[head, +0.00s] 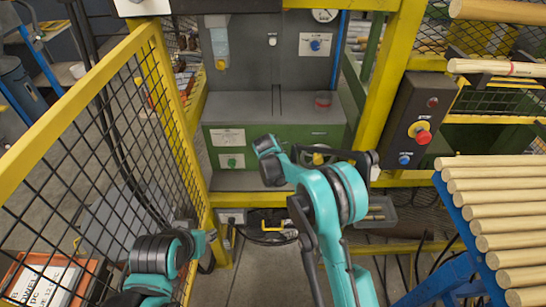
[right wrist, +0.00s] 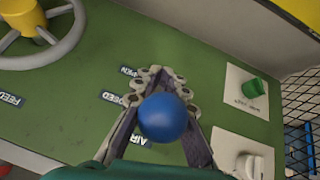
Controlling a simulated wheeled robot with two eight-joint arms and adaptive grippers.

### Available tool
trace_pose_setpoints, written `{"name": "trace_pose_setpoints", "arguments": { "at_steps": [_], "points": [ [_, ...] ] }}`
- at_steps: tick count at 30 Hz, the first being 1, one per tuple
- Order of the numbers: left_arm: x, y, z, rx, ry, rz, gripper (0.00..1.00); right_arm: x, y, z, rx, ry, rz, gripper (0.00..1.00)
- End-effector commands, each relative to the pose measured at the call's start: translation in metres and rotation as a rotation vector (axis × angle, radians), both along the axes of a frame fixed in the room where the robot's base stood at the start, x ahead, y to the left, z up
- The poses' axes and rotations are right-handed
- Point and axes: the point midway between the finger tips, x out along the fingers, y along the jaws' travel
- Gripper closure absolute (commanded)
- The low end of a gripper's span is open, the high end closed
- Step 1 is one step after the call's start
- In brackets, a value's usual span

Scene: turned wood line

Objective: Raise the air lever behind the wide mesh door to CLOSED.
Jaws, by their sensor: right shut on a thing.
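The wide mesh door (head: 100,135) stands open on the left of the head view, in a yellow frame. Behind its opening is the green machine panel (head: 300,133). In the right wrist view the air lever's blue ball knob (right wrist: 163,117) sits between the two fingers of my right gripper (right wrist: 165,110), which is shut on it. An AIR label (right wrist: 140,140) is partly covered by a finger; an OPEN label (right wrist: 127,72) lies beyond the fingertips. My arm hides the lever in the head view.
A handwheel with a yellow hub (right wrist: 35,15) is close to the lever. A green knob (right wrist: 252,88) and a white knob (right wrist: 250,165) are on the other side. A control box with a red button (head: 424,137) and a rack of dowels (head: 495,215) stand right.

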Motion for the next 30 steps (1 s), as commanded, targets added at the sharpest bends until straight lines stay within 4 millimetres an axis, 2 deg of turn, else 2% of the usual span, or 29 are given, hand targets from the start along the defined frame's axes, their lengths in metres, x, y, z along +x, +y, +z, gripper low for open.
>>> {"name": "trace_pose_setpoints", "arguments": {
  "at_steps": [7, 22, 23, 25, 30],
  "points": [
    [0.0, 0.0, 0.004, 0.0, 0.0, 0.0, 0.6, 0.0019, 0.0014, 0.0071, 0.0, -0.008, 0.002, 1.0],
    [0.0, 0.0, 0.0045, 0.0, 0.0, 0.0, 0.6, 0.0026, 0.0013, 0.0083, 0.001, -0.01, 0.002, 1.0],
    [0.0, 0.0, 0.0045, 0.0, 0.0, 0.0, 0.6, 0.0026, 0.0013, 0.0084, 0.001, -0.01, 0.002, 0.84],
    [0.0001, 0.0, 0.0046, 0.0, 0.0, 0.0, 0.6, 0.0026, 0.0013, 0.0082, 0.001, -0.01, 0.002, 0.66],
    [-0.0001, 0.0, 0.0044, 0.0, 0.0, 0.0, 0.6, 0.0025, 0.0007, 0.0076, 0.0, -0.009, 0.001, 0.66]
  ]
}}
